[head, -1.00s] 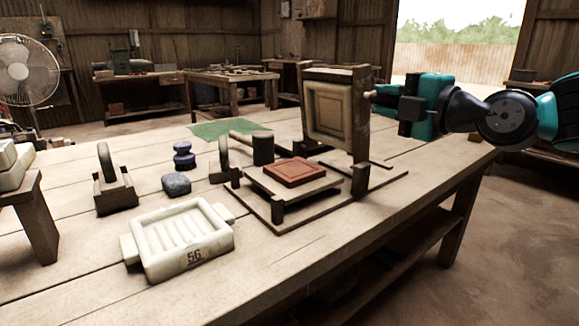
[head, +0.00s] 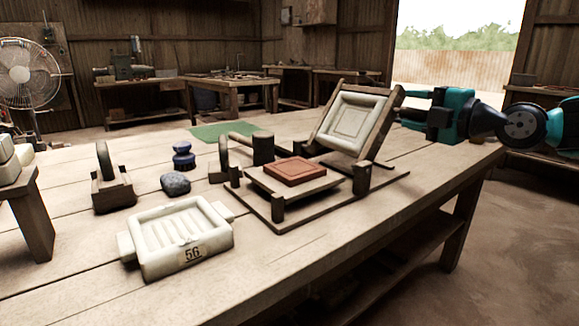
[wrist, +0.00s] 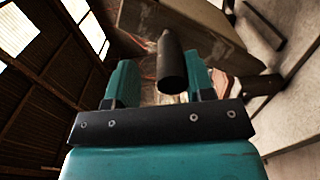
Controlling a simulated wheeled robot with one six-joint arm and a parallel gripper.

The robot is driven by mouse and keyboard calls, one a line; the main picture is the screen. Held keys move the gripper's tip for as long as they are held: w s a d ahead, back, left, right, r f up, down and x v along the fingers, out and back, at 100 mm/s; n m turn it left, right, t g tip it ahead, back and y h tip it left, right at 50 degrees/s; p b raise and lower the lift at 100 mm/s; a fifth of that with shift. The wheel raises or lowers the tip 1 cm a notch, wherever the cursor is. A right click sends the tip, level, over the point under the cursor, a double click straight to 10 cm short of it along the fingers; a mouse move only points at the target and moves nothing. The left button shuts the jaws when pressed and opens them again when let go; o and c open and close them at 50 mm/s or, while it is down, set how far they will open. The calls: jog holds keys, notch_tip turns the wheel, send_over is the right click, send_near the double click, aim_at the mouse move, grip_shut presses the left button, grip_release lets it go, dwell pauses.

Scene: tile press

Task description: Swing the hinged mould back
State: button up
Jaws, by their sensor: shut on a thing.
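The hinged mould (head: 350,123) is a pale square recess in a dark wooden frame. It leans well back from upright over the rear of the press base (head: 291,222), its recessed face showing. A red-brown tile (head: 295,171) lies flat on the press's raised board. My gripper (head: 412,109) is at the mould's upper right edge and is shut on the mould's handle. In the wrist view the handle is a dark round bar (wrist: 172,65) between the teal jaws. The head view mostly hides the grip itself.
A pale ribbed tray marked 56 (head: 192,254) lies on the bench in front. A grey stone (head: 175,184), a blue knobbed piece (head: 184,156), a wooden block with a ring handle (head: 111,190) and a green mat (head: 228,131) are to the left. The front right bench top is clear.

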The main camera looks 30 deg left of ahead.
jog(key=shift+w+d, duration=0.25)
jog(key=shift+w, duration=0.1)
jog(key=w+f+b, duration=0.1)
jog(key=w+d+f+b, duration=0.1)
jog(key=w+f, duration=0.1)
jog(key=shift+d+f, duration=0.15)
jog(key=shift+f, duration=0.05)
jog(key=c, duration=0.5)
jog(key=shift+o, duration=0.2)
jog(key=b, duration=0.4)
send_over(413, 186)
jog(key=f, duration=0.5)
jog(key=shift+w+d+f, duration=0.2)
jog(key=shift+w+d, duration=0.1)
jog(key=f+b, duration=0.5)
jog(key=shift+s+a+f+b, duration=0.2)
jog(key=shift+a+f+b, duration=0.05)
jog(key=shift+f+b, duration=0.05)
jog(key=shift+r, duration=0.1)
